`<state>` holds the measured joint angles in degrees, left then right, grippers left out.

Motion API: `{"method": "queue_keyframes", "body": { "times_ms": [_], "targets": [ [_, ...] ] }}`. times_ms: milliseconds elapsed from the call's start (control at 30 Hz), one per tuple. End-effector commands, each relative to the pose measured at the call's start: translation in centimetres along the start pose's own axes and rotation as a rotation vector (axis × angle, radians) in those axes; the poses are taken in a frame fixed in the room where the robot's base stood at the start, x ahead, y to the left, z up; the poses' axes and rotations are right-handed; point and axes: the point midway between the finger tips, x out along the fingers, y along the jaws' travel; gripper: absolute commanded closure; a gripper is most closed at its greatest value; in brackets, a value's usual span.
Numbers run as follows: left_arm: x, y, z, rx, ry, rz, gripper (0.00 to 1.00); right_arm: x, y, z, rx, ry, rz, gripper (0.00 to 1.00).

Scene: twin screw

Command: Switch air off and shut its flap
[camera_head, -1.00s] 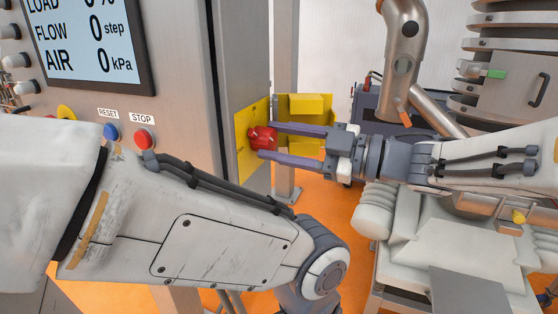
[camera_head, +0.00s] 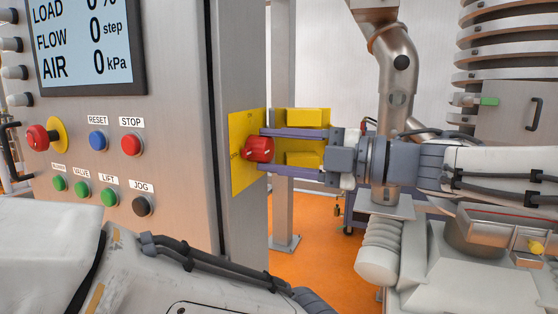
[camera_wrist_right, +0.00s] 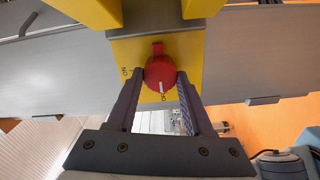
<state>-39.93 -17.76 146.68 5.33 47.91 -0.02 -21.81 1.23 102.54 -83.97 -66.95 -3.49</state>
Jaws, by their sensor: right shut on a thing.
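The red air knob (camera_head: 258,149) sits on a yellow plate (camera_head: 242,178) on the cabinet's side. My right gripper (camera_head: 264,150) is shut on the knob, one finger above it and one below in the head view. In the right wrist view the knob (camera_wrist_right: 160,72) lies between the fingertips (camera_wrist_right: 158,80); its white mark points to the lettering at the plate's lower edge, and "ON" is to its left. A yellow two-armed part (camera_head: 308,117), seemingly the flap, stands out from the plate, open, behind the fingers. My left gripper is out of view.
The cabinet's screen (camera_head: 85,42) reads AIR 0 kPa and FLOW 0 step. Buttons and a red emergency knob (camera_head: 37,138) are on its front. A grey post (camera_head: 283,200) stands behind the plate. My left arm fills the lower left. Orange floor shows between cabinet and machine.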

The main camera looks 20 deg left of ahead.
Motion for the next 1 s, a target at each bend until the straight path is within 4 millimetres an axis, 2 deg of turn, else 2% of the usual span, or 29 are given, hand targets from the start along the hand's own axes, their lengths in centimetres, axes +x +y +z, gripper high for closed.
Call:
{"method": "queue_keyframes", "body": {
  "times_ms": [500, 533, 600, 1000],
  "targets": [
    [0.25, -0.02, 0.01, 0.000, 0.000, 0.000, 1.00, -0.01, -0.04, -0.03, -0.023, 0.001, -0.002, 1.00],
    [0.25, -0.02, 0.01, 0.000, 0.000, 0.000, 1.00, -0.01, -0.04, -0.03, -0.023, 0.001, -0.002, 0.45],
    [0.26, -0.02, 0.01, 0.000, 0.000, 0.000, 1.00, -0.01, -0.04, -0.02, -0.023, 0.001, -0.002, 0.19],
    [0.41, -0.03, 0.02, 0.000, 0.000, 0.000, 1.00, -0.56, -0.05, 0.08, -0.021, -0.002, 0.000, 0.19]
  ]
}}
